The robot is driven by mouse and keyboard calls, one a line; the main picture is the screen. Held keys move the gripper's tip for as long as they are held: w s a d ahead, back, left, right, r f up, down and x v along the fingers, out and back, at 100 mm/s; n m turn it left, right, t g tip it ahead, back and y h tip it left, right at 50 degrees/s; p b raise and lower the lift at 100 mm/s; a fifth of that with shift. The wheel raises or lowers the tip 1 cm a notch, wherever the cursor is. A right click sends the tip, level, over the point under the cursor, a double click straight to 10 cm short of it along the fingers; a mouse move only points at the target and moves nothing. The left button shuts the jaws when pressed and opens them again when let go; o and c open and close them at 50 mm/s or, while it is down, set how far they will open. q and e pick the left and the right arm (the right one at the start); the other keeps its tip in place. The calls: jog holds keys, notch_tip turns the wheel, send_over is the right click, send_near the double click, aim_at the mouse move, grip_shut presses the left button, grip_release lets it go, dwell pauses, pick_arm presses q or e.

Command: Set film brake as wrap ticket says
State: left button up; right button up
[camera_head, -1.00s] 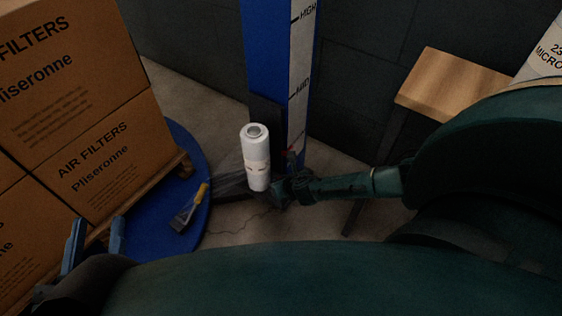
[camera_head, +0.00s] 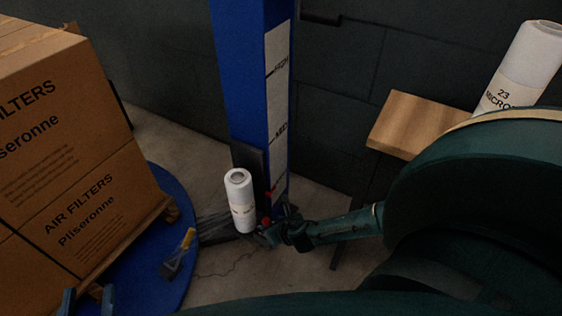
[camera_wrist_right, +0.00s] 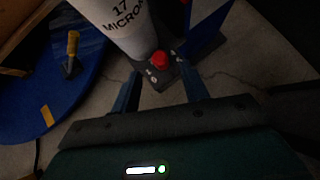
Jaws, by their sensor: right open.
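The white film roll (camera_head: 240,205) stands upright beside the blue mast (camera_head: 240,70). In the right wrist view the roll (camera_wrist_right: 115,25) reads "17 MICRON". A red round knob (camera_wrist_right: 159,60) sits on a grey block with small symbols at the roll's foot; a red spot shows there in the head view (camera_head: 265,222). My right gripper (camera_wrist_right: 160,92) is open, its fingers apart, with the knob just beyond and between the fingertips. My left gripper (camera_head: 88,300) is at the lower left edge, its two blue fingers apart and empty. I see no wrap ticket.
Air filter cartons (camera_head: 85,200) stand on a pallet on the blue turntable (camera_head: 165,285). A roll marked "23" (camera_head: 525,65) stands on a wooden stool (camera_head: 410,120). The mast has a scale (camera_head: 278,85) with HIGH and MID.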

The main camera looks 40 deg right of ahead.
pick_arm(q)
jog(key=shift+w+a+n+g+y+p, duration=0.2)
jog(key=shift+a+n+g+y+p, duration=0.55)
jog(key=shift+y+p, duration=0.45)
pick_arm(e)
jog(key=v, duration=0.6)
jog(key=shift+s+r, duration=0.25)
jog(key=shift+s, duration=0.05)
pick_arm(q)
jog(key=shift+d, duration=0.1)
